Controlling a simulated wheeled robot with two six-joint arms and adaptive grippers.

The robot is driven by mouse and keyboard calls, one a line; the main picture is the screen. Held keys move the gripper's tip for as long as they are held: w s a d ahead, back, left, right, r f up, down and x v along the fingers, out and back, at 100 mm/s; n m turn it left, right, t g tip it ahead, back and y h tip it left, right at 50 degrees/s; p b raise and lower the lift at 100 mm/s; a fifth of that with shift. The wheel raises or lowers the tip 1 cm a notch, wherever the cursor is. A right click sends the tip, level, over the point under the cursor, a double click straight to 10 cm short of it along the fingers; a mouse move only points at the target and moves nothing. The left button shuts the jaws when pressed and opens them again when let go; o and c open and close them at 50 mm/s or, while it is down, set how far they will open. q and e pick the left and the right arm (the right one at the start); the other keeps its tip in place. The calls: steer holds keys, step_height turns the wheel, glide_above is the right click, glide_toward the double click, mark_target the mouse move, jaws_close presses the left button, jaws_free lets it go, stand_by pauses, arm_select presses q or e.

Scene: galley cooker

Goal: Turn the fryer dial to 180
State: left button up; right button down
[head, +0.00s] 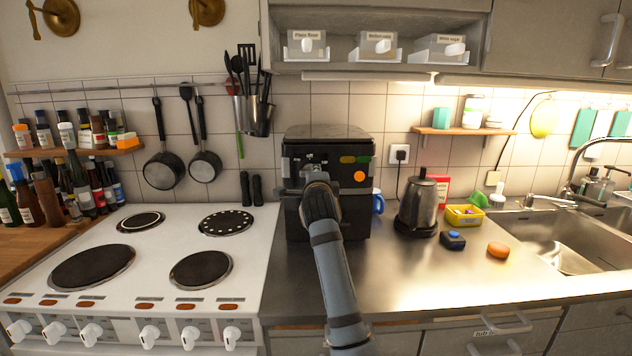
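The fryer, a black box-shaped appliance (350,208), stands on the steel counter right of the white cooker. Its upper front panel has small pale markings at the left, green and olive labels, and an orange round spot (359,176) at the right. One arm of mine reaches up from the bottom centre, leaning left; I take it as the right one. Its gripper (314,178) is at the left-middle of the fryer's front panel, and I cannot tell whether it touches. Its fingers are too small to read. The dial and its setting are not visible, possibly hidden behind this gripper. My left gripper is not in view.
A kettle (418,205), a yellow tub (465,215), a dark blue block (453,240) and an orange round object (498,250) stand right of the fryer. Two dark grinders (251,188) stand left of it. The counter in front is clear. The sink is at far right.

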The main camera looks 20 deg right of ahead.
steer(key=m+b, duration=0.2)
steer(key=m, duration=0.3)
steer(key=shift+a+f+m, duration=0.1)
steer(key=shift+m, duration=0.2)
stand_by(0.5)
steer(key=c, duration=1.3)
jaws_free()
steer(key=shift+o, duration=0.4)
steer(key=shift+w+f, duration=0.1)
steer(key=shift+f, duration=0.1)
steer(key=v, duration=0.7)
steer(key=shift+s, duration=0.25)
